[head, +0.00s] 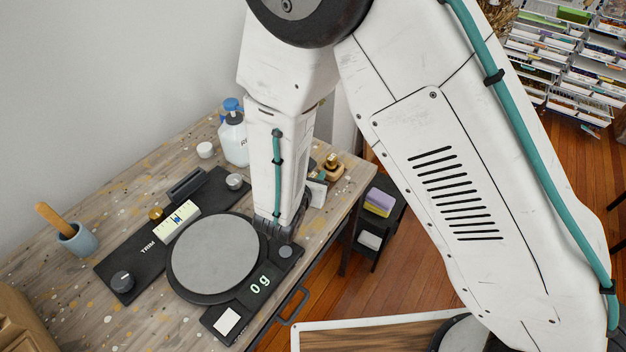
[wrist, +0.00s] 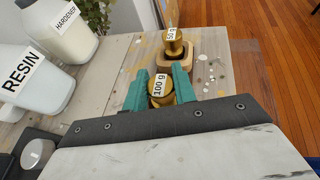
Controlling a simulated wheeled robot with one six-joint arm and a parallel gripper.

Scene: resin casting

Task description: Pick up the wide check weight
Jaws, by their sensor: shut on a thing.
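The brass weight labelled 100 g (wrist: 160,92) is between the teal jaws of my gripper (wrist: 160,88) in the wrist view. The jaws are shut on its two sides, and its label and part of its top show. Its lower part is hidden by the dark edge of my gripper, so I cannot tell whether it touches the table. A brass weight labelled 50 g (wrist: 174,46) stands in a wooden holder (wrist: 192,70) just beyond it.
A scale with a round grey plate (head: 215,255) reads 0 g, its plate empty. A black TRIM panel (head: 128,268) lies left of it. Resin (wrist: 30,82) and hardener (wrist: 62,30) bottles stand left of the jaws. A cup with a wooden-handled tool (head: 77,240) stands far left.

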